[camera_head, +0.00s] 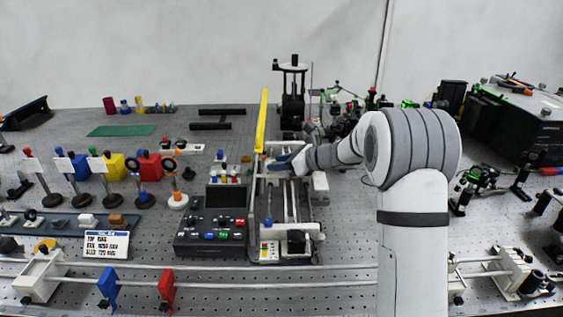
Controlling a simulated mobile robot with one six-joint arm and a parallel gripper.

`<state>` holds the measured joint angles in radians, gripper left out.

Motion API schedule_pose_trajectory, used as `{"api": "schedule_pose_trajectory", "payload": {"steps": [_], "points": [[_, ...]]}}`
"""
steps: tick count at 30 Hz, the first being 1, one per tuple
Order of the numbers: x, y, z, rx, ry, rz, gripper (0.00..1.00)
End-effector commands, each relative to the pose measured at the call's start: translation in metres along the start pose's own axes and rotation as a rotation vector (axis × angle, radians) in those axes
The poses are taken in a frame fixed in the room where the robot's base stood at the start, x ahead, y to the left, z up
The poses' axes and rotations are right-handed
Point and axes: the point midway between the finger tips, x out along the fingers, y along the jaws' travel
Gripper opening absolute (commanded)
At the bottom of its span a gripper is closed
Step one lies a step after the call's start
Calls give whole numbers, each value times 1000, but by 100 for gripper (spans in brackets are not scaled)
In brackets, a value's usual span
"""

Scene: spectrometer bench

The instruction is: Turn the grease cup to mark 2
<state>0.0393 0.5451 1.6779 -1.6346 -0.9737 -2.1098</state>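My arm reaches in from the right, and my gripper (282,163) is over the back part of a narrow bench device (262,212) in the middle of the table. The gripper is small and partly merged with the parts around it, so I cannot see whether its fingers are apart or closed on something. I cannot pick out the grease cup or its marks. They may be too small, or hidden by the gripper and wrist.
A dark control box (212,236) with coloured buttons is left of the device. A black stand (292,95) rises behind. Rails with a blue holder (108,288) and a red holder (166,290) cross the front.

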Motion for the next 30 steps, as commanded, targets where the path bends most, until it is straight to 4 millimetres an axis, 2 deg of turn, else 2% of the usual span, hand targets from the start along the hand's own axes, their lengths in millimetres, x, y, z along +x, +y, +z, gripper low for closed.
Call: {"api": "schedule_pose_trajectory", "payload": {"steps": [8,22,25,30], "points": [[2,0,0,1,0,-1,39],[1,0,0,1,0,-2,0],[-4,-4,-2,2,0,-3,0],[1,-1,-2,6,0,-15,0]]}}
